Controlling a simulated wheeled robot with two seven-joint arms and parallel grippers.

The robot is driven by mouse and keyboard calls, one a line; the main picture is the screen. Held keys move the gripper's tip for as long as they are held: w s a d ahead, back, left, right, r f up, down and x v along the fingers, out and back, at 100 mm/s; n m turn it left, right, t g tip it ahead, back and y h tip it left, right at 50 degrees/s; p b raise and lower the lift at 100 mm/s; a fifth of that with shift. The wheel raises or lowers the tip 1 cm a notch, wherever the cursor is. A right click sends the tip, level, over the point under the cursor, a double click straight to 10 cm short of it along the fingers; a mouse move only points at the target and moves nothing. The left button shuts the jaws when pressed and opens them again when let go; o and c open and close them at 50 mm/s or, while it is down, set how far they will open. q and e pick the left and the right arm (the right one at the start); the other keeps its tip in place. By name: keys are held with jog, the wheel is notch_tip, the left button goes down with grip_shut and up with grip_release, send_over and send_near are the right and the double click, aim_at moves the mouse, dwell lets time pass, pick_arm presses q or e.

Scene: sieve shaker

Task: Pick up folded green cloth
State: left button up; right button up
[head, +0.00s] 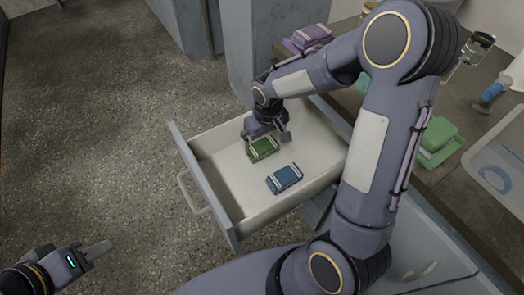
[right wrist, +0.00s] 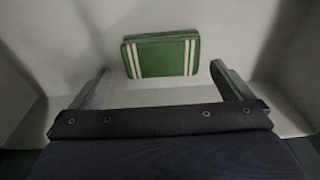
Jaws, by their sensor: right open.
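The folded green cloth (head: 264,149) with pale stripes lies in the open drawer (head: 226,158). In the right wrist view the green cloth (right wrist: 160,57) lies just beyond the fingertips, roughly centred between them. My right gripper (head: 271,137) is inside the drawer, right at the far side of the cloth; in the right wrist view its fingers (right wrist: 162,76) are spread apart with nothing between them. My left gripper (head: 92,251) is at the lower left, outside the drawer and away from the cloth; its finger opening is not clear.
More green cloths (head: 438,139) and purple cloths (head: 308,37) sit on the counter (head: 412,187), beside a clear blue-tinted bin (head: 497,165).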

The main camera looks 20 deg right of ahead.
aim_at(262, 145)
jog(key=f, duration=0.1)
jog(key=f+b, duration=0.1)
jog(key=f, duration=0.1)
jog(key=f+b, duration=0.1)
jog(key=f, duration=0.1)
jog(key=shift+w+a, duration=0.2)
jog(key=shift+w, duration=0.15)
jog(key=shift+r, duration=0.1)
jog(key=c, duration=0.7)
jog(key=shift+r, duration=0.1)
notch_tip(262, 145, up, 10)
jog(key=p, duration=0.3)
